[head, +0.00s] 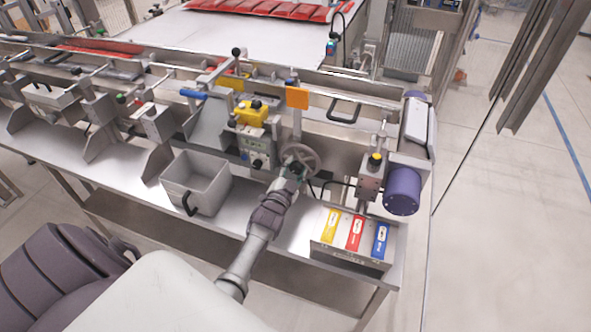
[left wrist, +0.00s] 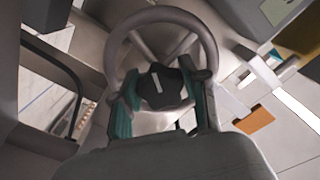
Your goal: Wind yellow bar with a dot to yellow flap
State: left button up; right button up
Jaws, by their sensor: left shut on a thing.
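A grey handwheel (head: 301,155) stands on the front of the machine. It also shows large in the left wrist view (left wrist: 212,45), with a black lobed knob (left wrist: 158,88) bearing a white line at its middle. My left gripper (head: 296,168) is at the wheel, its teal-padded fingers shut around the black knob. An orange-yellow flap (head: 297,98) stands upright just above the wheel, and an orange plate (left wrist: 254,120) shows at the right in the left wrist view. I cannot make out a yellow bar with a dot. My right gripper is not in view.
A yellow box (head: 252,112) with black knobs sits above a grey control panel (head: 257,152) left of the wheel. An open grey bin (head: 197,180) stands on the bench. A box with yellow, red and blue labels (head: 352,252) and a purple motor (head: 402,192) are to the right.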

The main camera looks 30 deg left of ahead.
pick_arm(q)
jog(key=shift+f+m, duration=0.15)
jog(key=shift+m, duration=0.45)
jog(key=o, duration=1.1)
jog(key=shift+o, duration=0.2)
jog(key=shift+s, duration=0.15)
jog(key=v, duration=1.1)
jog(key=shift+s, duration=0.4)
jog(key=shift+d, duration=0.1)
